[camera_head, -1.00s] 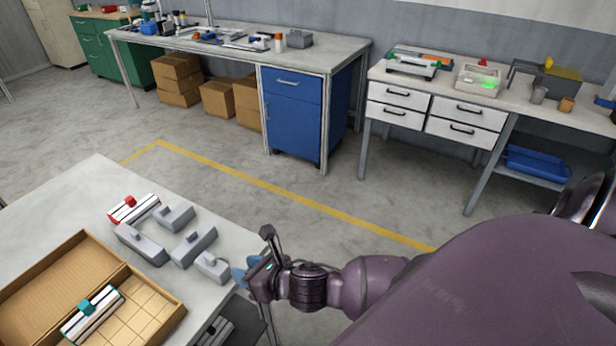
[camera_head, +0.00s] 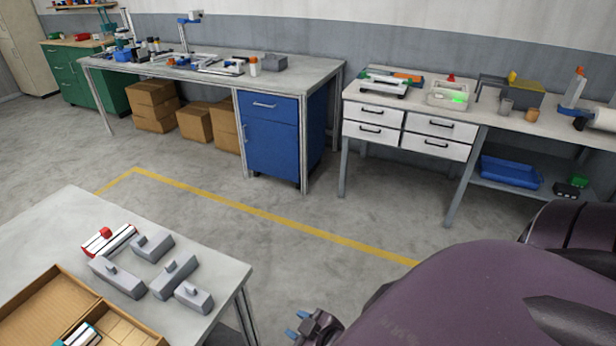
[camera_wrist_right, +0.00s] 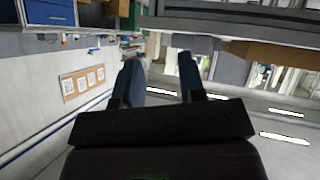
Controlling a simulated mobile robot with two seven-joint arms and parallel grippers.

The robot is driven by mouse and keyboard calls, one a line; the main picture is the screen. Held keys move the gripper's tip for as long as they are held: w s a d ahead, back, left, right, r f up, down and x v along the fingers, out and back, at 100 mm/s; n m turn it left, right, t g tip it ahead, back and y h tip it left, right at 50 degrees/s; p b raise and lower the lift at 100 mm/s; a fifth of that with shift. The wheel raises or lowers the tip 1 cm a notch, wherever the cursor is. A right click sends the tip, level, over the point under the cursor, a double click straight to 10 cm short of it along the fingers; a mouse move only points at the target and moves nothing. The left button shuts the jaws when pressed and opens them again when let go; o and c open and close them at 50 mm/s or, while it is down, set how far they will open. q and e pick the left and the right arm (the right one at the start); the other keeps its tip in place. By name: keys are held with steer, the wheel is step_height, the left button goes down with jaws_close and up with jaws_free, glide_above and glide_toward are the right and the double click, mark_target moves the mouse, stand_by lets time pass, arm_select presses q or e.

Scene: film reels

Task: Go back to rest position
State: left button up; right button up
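My right gripper (camera_head: 296,327) is at the bottom of the head view, beside and below the right edge of the near table. In the right wrist view its two blue fingers (camera_wrist_right: 160,82) stand apart with nothing between them. My left gripper is not in the head view. On the near table (camera_head: 205,260) are a film reel piece with red and white parts (camera_head: 108,240) and several grey blocks (camera_head: 118,277).
A long workbench (camera_head: 300,75) with a blue drawer cabinet (camera_head: 270,130) stands across the floor. A bench with white drawers (camera_head: 372,120) is to its right. The floor (camera_head: 200,205) between the tables is clear, crossed by a yellow line (camera_head: 260,212).

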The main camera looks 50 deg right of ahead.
steer(key=m, duration=0.1)
steer(key=s+d+m, duration=0.1)
steer(key=shift+s+f+m, duration=0.25)
steer(key=shift+f+m, duration=0.05)
steer(key=shift+m, duration=0.1)
